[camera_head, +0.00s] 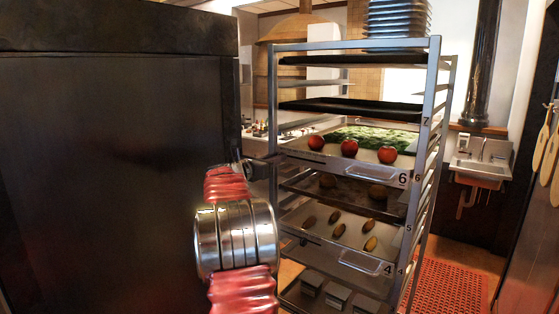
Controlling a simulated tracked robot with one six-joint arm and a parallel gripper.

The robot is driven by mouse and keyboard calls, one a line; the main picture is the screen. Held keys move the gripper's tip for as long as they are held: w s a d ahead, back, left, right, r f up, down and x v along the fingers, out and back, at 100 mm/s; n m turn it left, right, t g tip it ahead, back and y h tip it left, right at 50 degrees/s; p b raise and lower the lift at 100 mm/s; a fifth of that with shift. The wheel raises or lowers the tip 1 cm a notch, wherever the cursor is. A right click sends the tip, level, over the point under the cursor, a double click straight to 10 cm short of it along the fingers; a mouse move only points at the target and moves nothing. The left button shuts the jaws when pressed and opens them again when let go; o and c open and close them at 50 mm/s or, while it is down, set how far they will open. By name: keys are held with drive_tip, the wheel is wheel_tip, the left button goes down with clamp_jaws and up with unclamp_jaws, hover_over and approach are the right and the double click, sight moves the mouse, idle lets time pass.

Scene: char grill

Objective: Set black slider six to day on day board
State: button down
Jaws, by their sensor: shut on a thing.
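My arm with red ribbed sleeves reaches up from the bottom centre. My gripper (262,165) is a small dark shape at its far end, between the large dark panel and the tray rack. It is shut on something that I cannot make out. It appears close to the rack's left post in the picture, but I cannot tell whether it touches it. I do not see a day board or a black slider six. The only 6 I can read is on a tray of the rack and the rail beside it.
The metal tray rack (437,80) stands at centre right, with red tomatoes (349,148) and greens (375,137) on a numbered tray. A large dark panel (115,170) fills the left. A sink (480,172) and red floor mat (450,288) lie at right.

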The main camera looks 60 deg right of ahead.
drive_tip(key=shift+w, duration=0.3)
drive_tip(key=c, duration=1.7)
unclamp_jaws()
drive_tip(key=a, duration=0.4)
drive_tip(key=w+a, duration=0.1)
drive_tip(key=a, duration=0.4)
drive_tip(key=w+a, duration=0.1)
drive_tip(key=a, duration=0.3)
drive_tip(key=shift+w+a+f, duration=0.1)
drive_tip(key=shift+a, duration=0.2)
